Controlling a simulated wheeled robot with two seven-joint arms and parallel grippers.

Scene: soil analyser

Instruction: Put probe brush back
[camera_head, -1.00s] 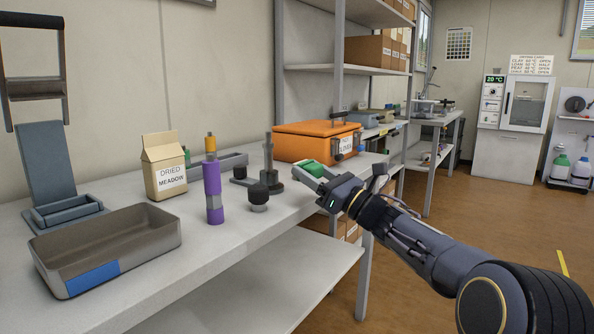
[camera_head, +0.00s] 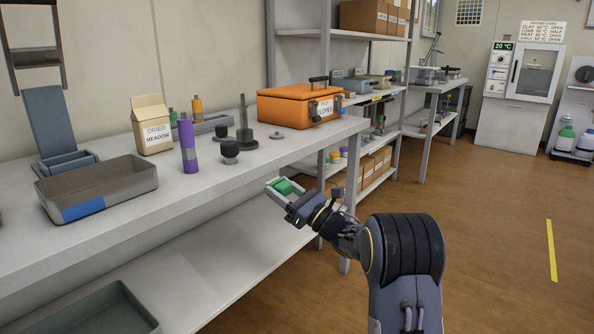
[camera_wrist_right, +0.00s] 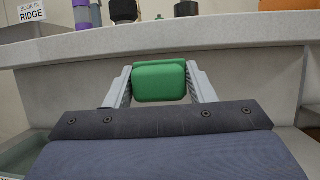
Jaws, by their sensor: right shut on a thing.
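My right gripper (camera_head: 279,187) is shut on a green block-shaped thing (camera_head: 285,185), which I take to be the probe brush. It is held in front of the workbench edge, below the level of the top. In the right wrist view the green thing (camera_wrist_right: 160,82) sits between the two grey fingers, with the bench edge behind it; no bristles show. My left gripper is not in view.
On the workbench (camera_head: 215,185) are a metal tray (camera_head: 150,178), a purple cylinder (camera_head: 188,150), a black knob (camera_head: 230,150), a dark post stand (camera_head: 244,125), a grey disc (camera_head: 277,135), a meadow carton (camera_head: 152,125) and an orange case (camera_head: 290,108). A lower shelf (camera_head: 240,265) lies beneath.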

